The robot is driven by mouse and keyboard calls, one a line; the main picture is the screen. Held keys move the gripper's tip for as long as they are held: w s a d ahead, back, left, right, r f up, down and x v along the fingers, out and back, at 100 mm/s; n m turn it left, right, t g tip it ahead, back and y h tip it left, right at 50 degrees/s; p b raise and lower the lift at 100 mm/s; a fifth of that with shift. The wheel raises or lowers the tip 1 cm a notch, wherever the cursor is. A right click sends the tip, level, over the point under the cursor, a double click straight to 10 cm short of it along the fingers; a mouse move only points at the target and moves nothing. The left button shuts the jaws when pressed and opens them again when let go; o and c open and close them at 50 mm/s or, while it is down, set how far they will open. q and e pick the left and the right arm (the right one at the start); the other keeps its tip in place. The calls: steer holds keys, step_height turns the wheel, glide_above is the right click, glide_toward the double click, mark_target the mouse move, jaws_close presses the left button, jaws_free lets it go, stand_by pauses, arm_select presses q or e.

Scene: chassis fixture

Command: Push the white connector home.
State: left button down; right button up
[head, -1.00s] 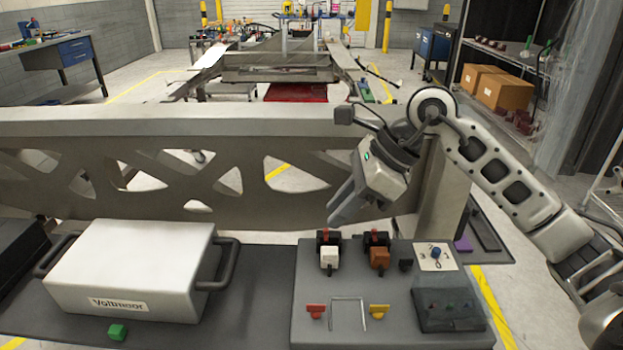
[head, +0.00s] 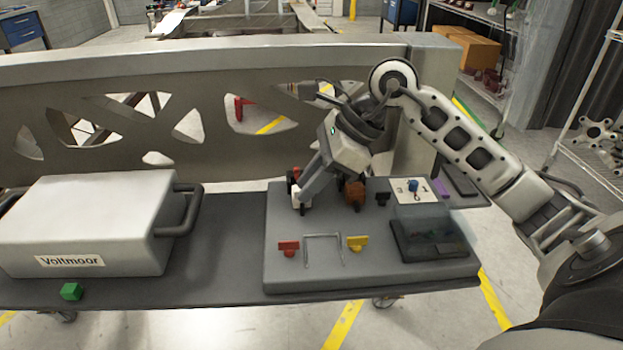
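The white connector (head: 296,202) is at the back left of the grey fixture board (head: 320,270), by a black socket with a red part. My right gripper (head: 306,192) reaches down from the upper right, its fingertips at the white connector's right side and partly covering it. I cannot tell whether they touch it, nor how deep the connector sits. The gap between the fingers does not show clearly. My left gripper is not in view.
An orange connector (head: 354,194) stands just right of the gripper. Red (head: 288,246) and yellow (head: 357,242) pieces and a wire-like handle (head: 322,238) are in front. A silver Voltmoor case (head: 90,220) and a green block (head: 71,291) are at left. A metal beam (head: 200,75) runs behind.

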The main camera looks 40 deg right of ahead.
steer(key=shift+s+f, duration=0.1)
jaws_close()
steer(key=shift+w+d, duration=0.3)
steer(key=shift+w, duration=0.3)
steer(key=shift+o, duration=2.1)
jaws_free()
steer(key=shift+w+d+r+p, duration=0.15)
steer(key=shift+w+r+p, duration=0.05)
steer(key=shift+r+p, duration=0.6)
steer(key=shift+s+r+p, duration=0.1)
steer(key=shift+r+p, duration=1.3)
steer(key=shift+r, duration=0.9)
steer(key=shift+f, duration=0.1)
